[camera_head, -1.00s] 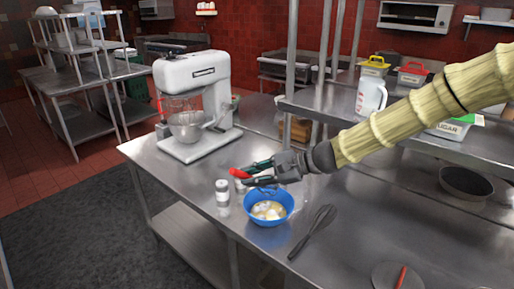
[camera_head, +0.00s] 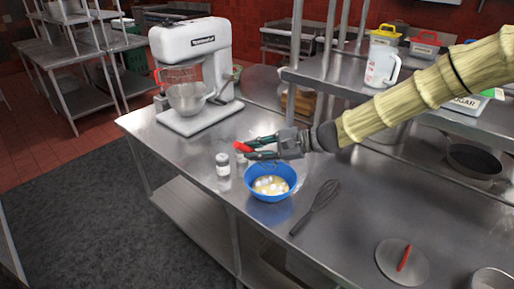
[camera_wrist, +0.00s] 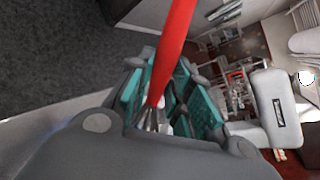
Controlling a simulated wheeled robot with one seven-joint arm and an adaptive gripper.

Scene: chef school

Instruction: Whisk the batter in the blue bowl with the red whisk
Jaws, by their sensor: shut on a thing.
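The blue bowl (camera_head: 270,194) stands on the steel counter near its front edge, with pale yellow and white batter (camera_head: 270,185) in it. My gripper (camera_head: 250,148) is above and just behind the bowl, pointing left. It is shut on the red whisk (camera_head: 243,147), whose red handle also shows in the wrist view (camera_wrist: 176,50) between the teal finger pads. Some metal of the whisk shows at the pads; its wire end is mostly hidden in the head view. A second, dark whisk (camera_head: 318,205) lies on the counter right of the bowl.
A white-lidded shaker (camera_head: 222,170) stands just left of the bowl. A white stand mixer (camera_head: 190,75) is at the back left. A shelf with containers runs behind. A round lid with a red handle (camera_head: 403,260) lies at the front right. Counter between whisk and lid is clear.

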